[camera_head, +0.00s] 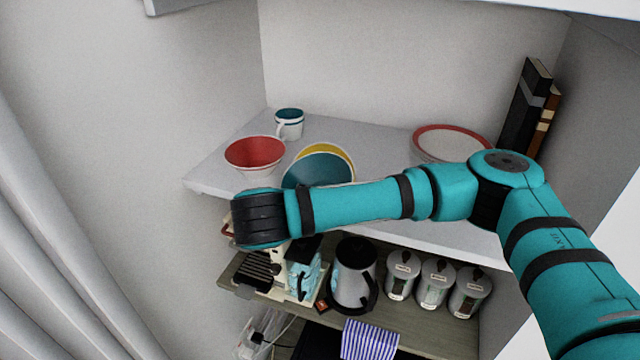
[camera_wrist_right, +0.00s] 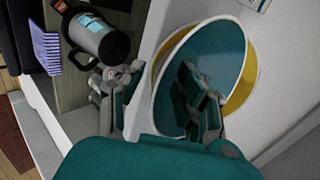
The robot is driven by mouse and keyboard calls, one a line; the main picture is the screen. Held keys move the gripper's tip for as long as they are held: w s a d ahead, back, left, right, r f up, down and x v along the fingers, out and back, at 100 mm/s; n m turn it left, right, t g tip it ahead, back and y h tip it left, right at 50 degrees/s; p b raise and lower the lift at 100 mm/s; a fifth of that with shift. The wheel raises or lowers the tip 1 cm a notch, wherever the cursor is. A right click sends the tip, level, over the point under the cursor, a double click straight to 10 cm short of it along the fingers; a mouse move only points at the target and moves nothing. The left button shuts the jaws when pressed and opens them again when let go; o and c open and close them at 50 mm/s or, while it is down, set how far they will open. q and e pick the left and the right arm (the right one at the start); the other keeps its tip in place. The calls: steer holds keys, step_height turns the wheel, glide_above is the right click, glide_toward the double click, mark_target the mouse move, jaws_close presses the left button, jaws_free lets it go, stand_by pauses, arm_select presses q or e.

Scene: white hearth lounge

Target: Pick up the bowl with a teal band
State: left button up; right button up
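The teal bowl (camera_head: 318,170) stands tilted on the white shelf, partly hidden behind my right arm. Its inside is teal with a pale rim; it also shows large in the right wrist view (camera_wrist_right: 222,62). A yellow bowl (camera_head: 340,152) is directly behind it, mostly covered. My right gripper (camera_wrist_right: 158,98) is open, with one finger in front of the teal inside and the other outside the near rim. I cannot tell whether either finger touches the bowl. The head view hides these fingers behind the wrist. My left gripper is not in view.
A red-inside bowl (camera_head: 255,152) and a teal-and-white mug (camera_head: 289,122) stand left of the teal bowl. A red-rimmed bowl (camera_head: 450,143) and books (camera_head: 525,108) are at the right. A lower shelf holds a kettle (camera_head: 350,278) and several canisters (camera_head: 436,284).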

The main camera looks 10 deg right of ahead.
steer(key=shift+c, duration=0.5)
jaws_close()
